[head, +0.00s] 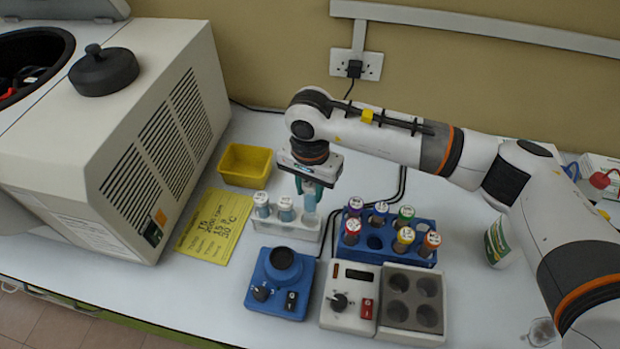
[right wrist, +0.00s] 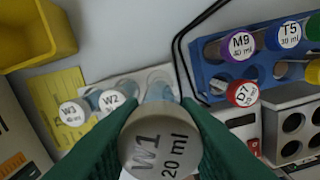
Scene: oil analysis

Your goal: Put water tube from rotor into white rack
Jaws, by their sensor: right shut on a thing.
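My right gripper (head: 311,197) is shut on a water tube with a grey cap marked W1 20 ml (right wrist: 160,142); its green fingers grip both sides of the cap in the right wrist view. The tube is roughly upright at the right end of the white rack (head: 290,232). I cannot tell how far its lower end is in a hole. Two capped tubes (head: 261,204) stand in the rack's left and middle; one reads W2 (right wrist: 111,101). The rotor (head: 25,80) lies in the open centrifuge (head: 150,120), mostly hidden. My left gripper is not in view.
A blue rack (head: 372,256) with several colored-cap tubes stands right of the white rack. A yellow bin (head: 245,166) and yellow note (head: 214,228) lie to the left. A blue mixer (head: 282,275) and a heating block (head: 412,300) stand in front. A black lid (head: 104,72) sits on the centrifuge.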

